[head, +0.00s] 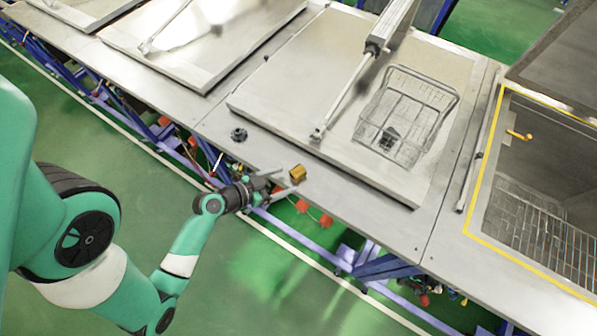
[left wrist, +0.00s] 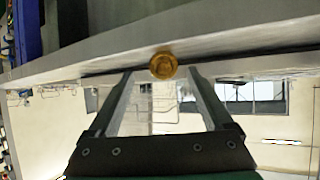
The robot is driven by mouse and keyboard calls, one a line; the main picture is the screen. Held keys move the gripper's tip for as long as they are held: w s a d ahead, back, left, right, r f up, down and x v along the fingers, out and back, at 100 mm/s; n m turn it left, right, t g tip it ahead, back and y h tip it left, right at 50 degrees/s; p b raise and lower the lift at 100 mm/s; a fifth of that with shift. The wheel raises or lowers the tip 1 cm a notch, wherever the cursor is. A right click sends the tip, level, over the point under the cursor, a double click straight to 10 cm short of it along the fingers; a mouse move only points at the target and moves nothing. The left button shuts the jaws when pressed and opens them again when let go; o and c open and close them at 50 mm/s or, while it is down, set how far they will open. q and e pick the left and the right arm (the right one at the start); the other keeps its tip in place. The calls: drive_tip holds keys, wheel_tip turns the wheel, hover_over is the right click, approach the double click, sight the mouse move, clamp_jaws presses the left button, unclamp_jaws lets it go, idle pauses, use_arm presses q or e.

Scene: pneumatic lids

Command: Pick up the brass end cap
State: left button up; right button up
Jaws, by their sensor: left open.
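The brass end cap (head: 298,173) sits near the front edge of the grey bench top, in front of a closed lid. In the left wrist view the cap (left wrist: 163,65) shows as a round gold disc just beyond the fingertips, centred between them. My left gripper (head: 287,178) is open beside the cap, to its left in the head view; its fingers (left wrist: 160,80) are spread and hold nothing. Whether a fingertip touches the cap I cannot tell. My right gripper is not in view.
A dark round part (head: 239,135) lies on the bench to the left. A wire basket (head: 407,115) rests on the closed lid (head: 300,85), near a pneumatic cylinder (head: 392,25). At right an open tank with a yellow border (head: 480,180) holds a wire rack. Red knobs hang below the bench edge.

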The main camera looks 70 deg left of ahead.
sight(293, 173)
use_arm(q)
drive_tip(key=x, duration=0.5)
drive_tip(key=shift+w+a+r, duration=0.1)
drive_tip(key=shift+a+r, duration=0.05)
drive_tip(key=shift+a, duration=0.2)
clamp_jaws()
